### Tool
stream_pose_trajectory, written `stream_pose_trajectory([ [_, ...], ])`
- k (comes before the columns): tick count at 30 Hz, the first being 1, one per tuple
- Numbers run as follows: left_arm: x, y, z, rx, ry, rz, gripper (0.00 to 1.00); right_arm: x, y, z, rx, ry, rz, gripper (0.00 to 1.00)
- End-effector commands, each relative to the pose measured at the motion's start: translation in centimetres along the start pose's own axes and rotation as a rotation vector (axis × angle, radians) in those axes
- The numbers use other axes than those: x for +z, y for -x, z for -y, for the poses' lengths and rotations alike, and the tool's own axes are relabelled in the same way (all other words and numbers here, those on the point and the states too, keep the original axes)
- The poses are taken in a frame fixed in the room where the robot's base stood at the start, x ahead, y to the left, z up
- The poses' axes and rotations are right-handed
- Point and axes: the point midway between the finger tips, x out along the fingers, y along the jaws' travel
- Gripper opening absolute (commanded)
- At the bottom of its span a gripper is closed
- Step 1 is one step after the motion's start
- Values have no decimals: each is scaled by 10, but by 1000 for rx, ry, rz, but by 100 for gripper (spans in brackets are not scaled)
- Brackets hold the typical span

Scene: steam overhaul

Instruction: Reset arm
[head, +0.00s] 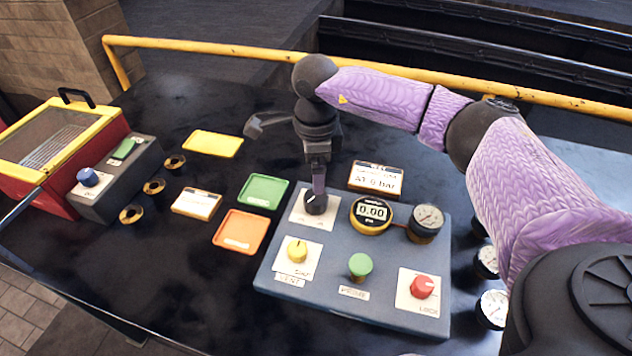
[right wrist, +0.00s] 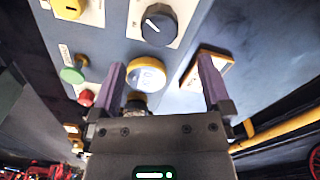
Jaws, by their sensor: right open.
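My right arm comes in from the right in the head view. Its gripper (head: 319,184) points down over the black knob (head: 316,204) at the back left of the blue-grey control panel (head: 325,275). In the right wrist view the gripper (right wrist: 163,75) is open, with nothing between its fingers. The black knob (right wrist: 160,25) with its white mark lies beyond the fingertips there, apart from them. The round digital readout (right wrist: 147,73) shows behind the gap. In the head view this readout (head: 371,212) reads 0.00.
The panel also carries a yellow knob (head: 297,251), green button (head: 360,265), red knob (head: 422,287) and dial gauge (head: 426,220). Green (head: 263,191), orange (head: 240,231) and yellow (head: 213,143) trays lie left. A yellow rail (head: 230,48) runs behind. A red-yellow box (head: 95,165) stands far left.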

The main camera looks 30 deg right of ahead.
Motion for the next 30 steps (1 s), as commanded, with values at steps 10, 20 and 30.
stream_pose_trajectory([
  [10,-2,2,-1,1,3,-1,59,0,16,0,0,0,-1,100],
  [20,-6,34,0,0,3,-10,59,0,51,0,-8,0,4,100],
  [30,-22,155,-2,7,13,-38,59,0,182,-1,-30,0,14,100],
])
